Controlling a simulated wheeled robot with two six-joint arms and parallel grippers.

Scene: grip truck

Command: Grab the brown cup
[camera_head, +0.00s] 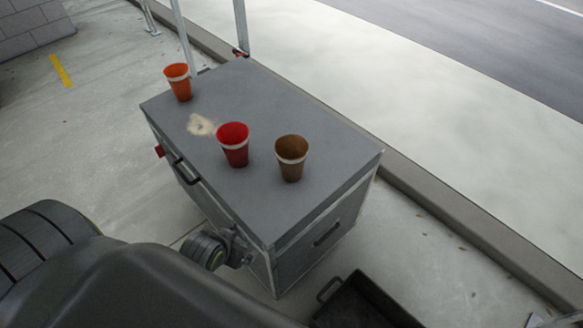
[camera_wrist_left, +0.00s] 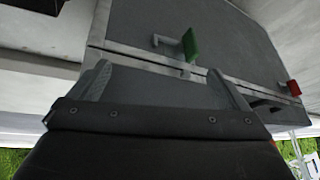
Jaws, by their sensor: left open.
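The brown cup (camera_head: 291,160) has a pale band below its rim. It stands upright on the grey top of a box (camera_head: 215,195) in the head view. A red cup (camera_head: 233,147) stands to its left, and an orange cup (camera_head: 179,84) stands at the far left corner. My left gripper (camera_wrist_left: 165,82) is open, its fingers apart in the left wrist view. That view faces the box's grey side (camera_wrist_left: 215,40), and no cup shows there. I cannot make out the gripper's fingers in the head view. My right gripper is not in view.
A blurry beige patch (camera_head: 201,125) shows on the box top left of the red cup. A black open tray (camera_head: 365,304) lies near the box's front right. A green tab (camera_wrist_left: 190,45) and a red tab (camera_wrist_left: 293,87) stick out from the box. A kerb (camera_head: 450,215) runs behind it.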

